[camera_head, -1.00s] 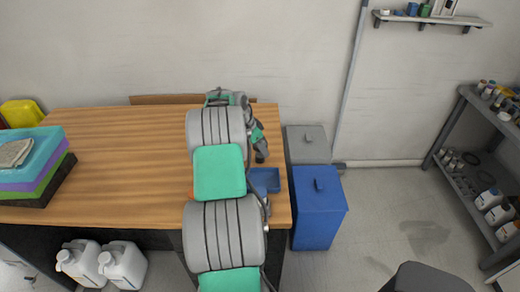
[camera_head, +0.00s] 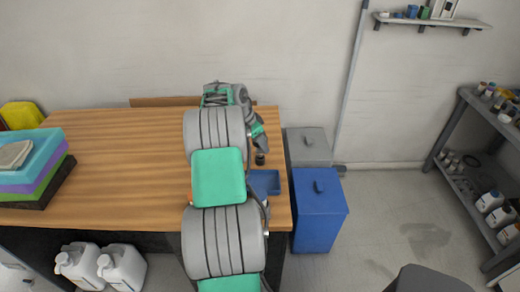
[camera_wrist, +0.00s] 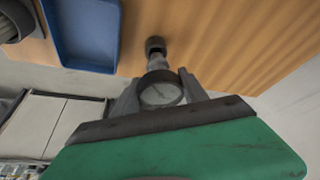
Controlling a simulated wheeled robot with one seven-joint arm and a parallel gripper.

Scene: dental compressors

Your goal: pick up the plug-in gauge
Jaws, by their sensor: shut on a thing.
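The plug-in gauge (camera_wrist: 161,89) has a round, pale dial and a stem with a dark, wide end. In the wrist view it sits between the two fingers of my gripper (camera_wrist: 160,92), which are shut on it. The dark end points away from the gripper, toward the wooden table. In the head view my gripper (camera_head: 259,138) is over the table's right part, and the gauge's dark end (camera_head: 260,159) shows just below it. Whether that end is clear of the wood is hard to tell.
A blue tray (camera_head: 265,182) lies on the wooden table (camera_head: 120,150) near its right edge, close to the gauge. A blue bin (camera_head: 319,215) and a grey bin (camera_head: 308,149) stand right of the table. Coloured boxes (camera_head: 35,170) are stacked at the left.

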